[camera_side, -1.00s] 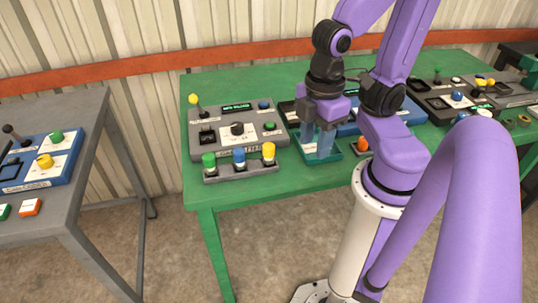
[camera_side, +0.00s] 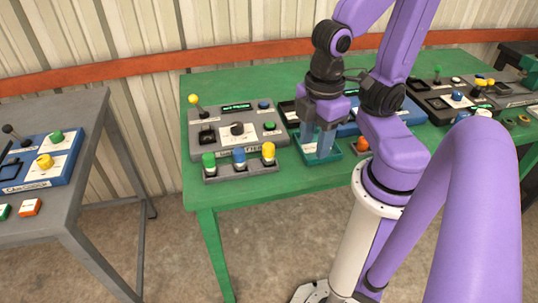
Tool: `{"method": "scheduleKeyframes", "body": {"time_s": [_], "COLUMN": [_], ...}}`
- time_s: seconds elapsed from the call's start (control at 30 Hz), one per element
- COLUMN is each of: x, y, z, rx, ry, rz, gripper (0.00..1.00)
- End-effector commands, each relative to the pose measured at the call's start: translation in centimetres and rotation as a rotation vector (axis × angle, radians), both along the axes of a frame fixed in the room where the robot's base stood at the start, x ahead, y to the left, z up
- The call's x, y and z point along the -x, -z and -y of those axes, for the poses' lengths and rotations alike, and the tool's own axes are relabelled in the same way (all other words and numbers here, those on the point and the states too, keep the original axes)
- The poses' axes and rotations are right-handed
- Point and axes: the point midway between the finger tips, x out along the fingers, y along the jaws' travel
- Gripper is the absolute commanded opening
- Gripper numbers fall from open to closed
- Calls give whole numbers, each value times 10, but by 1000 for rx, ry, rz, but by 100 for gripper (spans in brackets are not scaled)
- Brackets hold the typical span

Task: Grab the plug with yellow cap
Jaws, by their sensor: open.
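The plug with the yellow cap (camera_side: 268,152) stands upright at the right end of a dark grey holder (camera_side: 240,173) near the front edge of the green table. A blue-capped plug (camera_side: 239,158) stands in the middle of the holder and a green-capped plug (camera_side: 208,162) at its left end. My gripper (camera_side: 318,150) is open and points down, to the right of the yellow-capped plug and apart from it. Its bluish fingers are over or in front of a small teal tray (camera_side: 328,157); I cannot tell whether they touch it.
A grey control panel (camera_side: 222,140) with a yellow-knobbed lever (camera_side: 194,100) stands behind the holder. More panels stand farther right. A grey table (camera_side: 92,150) with a blue panel (camera_side: 40,160) is at left.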

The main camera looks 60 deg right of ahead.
Motion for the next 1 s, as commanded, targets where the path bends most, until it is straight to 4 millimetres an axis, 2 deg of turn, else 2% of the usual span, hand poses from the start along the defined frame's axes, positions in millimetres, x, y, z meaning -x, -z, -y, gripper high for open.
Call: {"method": "scheduleKeyframes", "body": {"time_s": [0.03,0.07,0.1,0.47,0.57,0.73,1.0], "x": [0,0,0,2,5,10,6], "y": [0,0,0,6,18,45,75], "z": [0,0,0,-1,-3,-4,-5], "rx": [0,0,0,41,133,379,782], "ry": [0,0,0,-40,-134,-385,-801], "rz": [0,0,0,-7,-16,-12,83], "gripper": [52,62,64,64,64,64,64]}}
